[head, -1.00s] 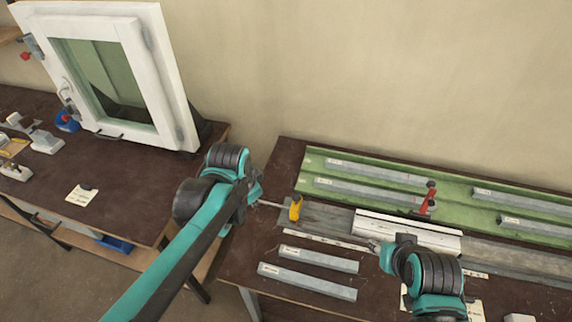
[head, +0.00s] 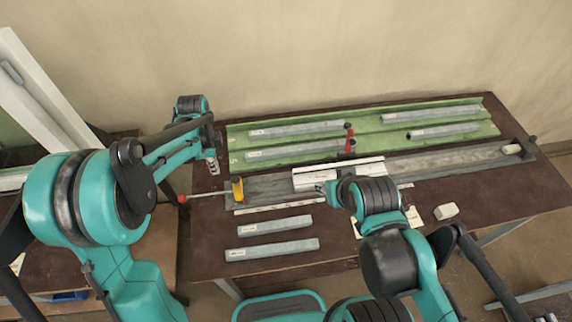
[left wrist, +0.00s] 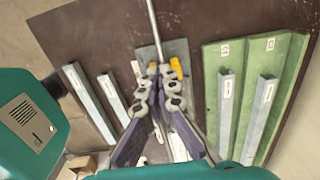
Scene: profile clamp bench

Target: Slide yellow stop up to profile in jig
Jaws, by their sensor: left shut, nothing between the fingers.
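The yellow stop (head: 237,189) stands on the left part of the grey jig (head: 268,187). A rod runs left from it to a red handle (head: 183,198). The white profile (head: 338,174) lies in the jig to the right, with a clear gap between it and the stop. My left gripper (head: 212,165) is shut and empty, behind and above the rod. In the left wrist view its fingers (left wrist: 161,72) partly hide the yellow stop (left wrist: 175,67). My right gripper (head: 324,189) is at the profile's front edge; its jaws are too small to read.
A green tray (head: 350,139) with several grey bars and a red clamp (head: 349,139) lies behind the jig. Two grey bars (head: 272,250) lie in front. A pale block (head: 446,211) sits at right. The white window frame (head: 45,105) stands at far left.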

